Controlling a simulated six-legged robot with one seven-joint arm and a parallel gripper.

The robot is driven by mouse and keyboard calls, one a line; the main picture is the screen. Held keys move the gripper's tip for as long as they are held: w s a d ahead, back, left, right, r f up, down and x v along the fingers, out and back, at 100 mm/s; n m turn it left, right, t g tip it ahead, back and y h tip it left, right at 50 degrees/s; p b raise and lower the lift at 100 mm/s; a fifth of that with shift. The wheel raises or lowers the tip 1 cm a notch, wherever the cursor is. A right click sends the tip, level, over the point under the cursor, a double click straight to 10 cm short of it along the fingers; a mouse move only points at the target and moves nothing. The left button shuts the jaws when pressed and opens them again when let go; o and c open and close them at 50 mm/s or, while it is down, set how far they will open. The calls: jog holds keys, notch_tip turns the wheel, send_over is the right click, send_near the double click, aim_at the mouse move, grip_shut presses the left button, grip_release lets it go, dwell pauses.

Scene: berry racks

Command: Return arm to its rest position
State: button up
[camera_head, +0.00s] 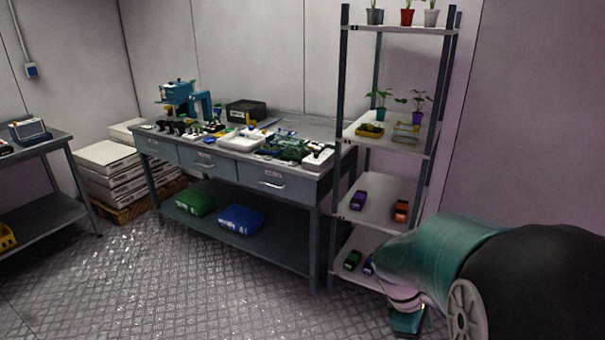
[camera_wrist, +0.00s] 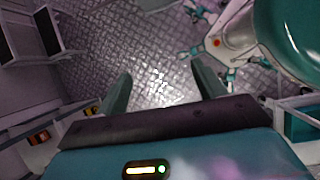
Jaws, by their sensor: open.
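My gripper (camera_wrist: 160,88) shows in the wrist view with its two dark fingers spread wide apart. It is open, and only the metal floor (camera_wrist: 155,62) shows between the fingers. In the head view my teal and black arm fills the lower right corner, in front of the shelf rack (camera_head: 385,145). The fingers cannot be made out in the head view.
The rack holds potted plants (camera_head: 407,17) on top and small coloured boxes (camera_head: 358,200) on its lower shelves. A cluttered workbench (camera_head: 270,185) stands left of it. Stacked white boxes (camera_head: 108,160) and another table (camera_head: 45,205) are farther left. The floor in front is clear.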

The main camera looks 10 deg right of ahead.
jog(key=s+a+r+m+t+y, duration=0.2)
jog(key=a+r+m+t, duration=0.2)
jog(key=a+r, duration=0.3)
jog(key=s+a+r+m+t+y, duration=0.2)
jog(key=a+r+m+t, duration=0.2)
jog(key=a+r, duration=0.4)
jog(key=a, duration=0.3)
jog(key=shift+s+a+r+m+t, duration=0.25)
jog(key=shift+a+m+t, duration=0.05)
jog(key=shift+a+m, duration=0.1)
jog(key=shift+c, duration=0.4)
jog(key=c, duration=0.6)
jog(key=shift+d, duration=0.2)
jog(key=shift+c, duration=0.2)
